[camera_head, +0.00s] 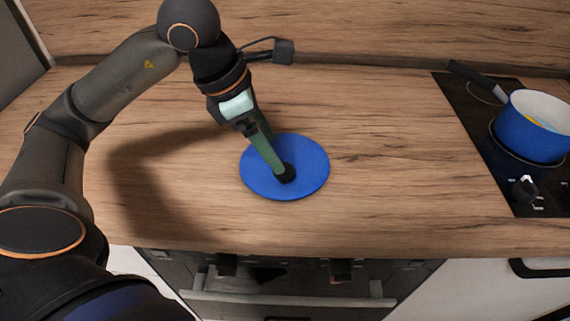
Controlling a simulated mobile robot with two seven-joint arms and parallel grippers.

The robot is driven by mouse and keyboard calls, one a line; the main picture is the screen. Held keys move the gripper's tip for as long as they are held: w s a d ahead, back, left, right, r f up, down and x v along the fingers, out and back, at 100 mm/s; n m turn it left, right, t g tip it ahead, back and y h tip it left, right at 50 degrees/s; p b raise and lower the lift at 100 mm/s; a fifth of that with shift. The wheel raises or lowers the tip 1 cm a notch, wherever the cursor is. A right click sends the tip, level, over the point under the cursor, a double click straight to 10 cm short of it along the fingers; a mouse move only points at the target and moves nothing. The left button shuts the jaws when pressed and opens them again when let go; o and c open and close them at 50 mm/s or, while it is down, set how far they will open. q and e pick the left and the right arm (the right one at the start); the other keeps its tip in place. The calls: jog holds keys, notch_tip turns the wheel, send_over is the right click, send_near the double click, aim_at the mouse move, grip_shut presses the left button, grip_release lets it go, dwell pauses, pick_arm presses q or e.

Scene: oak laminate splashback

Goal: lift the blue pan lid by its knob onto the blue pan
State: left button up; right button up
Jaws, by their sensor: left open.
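The blue pan lid (304,157) lies flat on the wooden worktop near the middle of the view. Its dark knob (287,174) stands at the lid's centre. My left gripper (279,172) reaches down over the lid, with its green fingers at the knob. The jaws are open, and the fingers partly hide the knob; I cannot tell whether they touch it. The blue pan (529,137) stands on the hob at the right, uncovered, with a pale inside and something yellow and blue in it. My right gripper is not in view.
The black hob (482,127) is set in the worktop at the right, with the pan's dark handle (477,80) pointing to the back left. Worktop (390,150) between lid and hob is clear. A wooden splashback (400,30) runs behind; an oven handle (290,299) is below the front edge.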

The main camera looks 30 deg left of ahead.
aim_at(285, 158)
pick_arm(q)
jog(key=x, duration=0.5)
jog(key=shift+s+d+f, duration=0.1)
jog(key=shift+s, duration=0.25)
jog(key=shift+w+f, duration=0.2)
jog(key=shift+f, duration=0.2)
grip_shut()
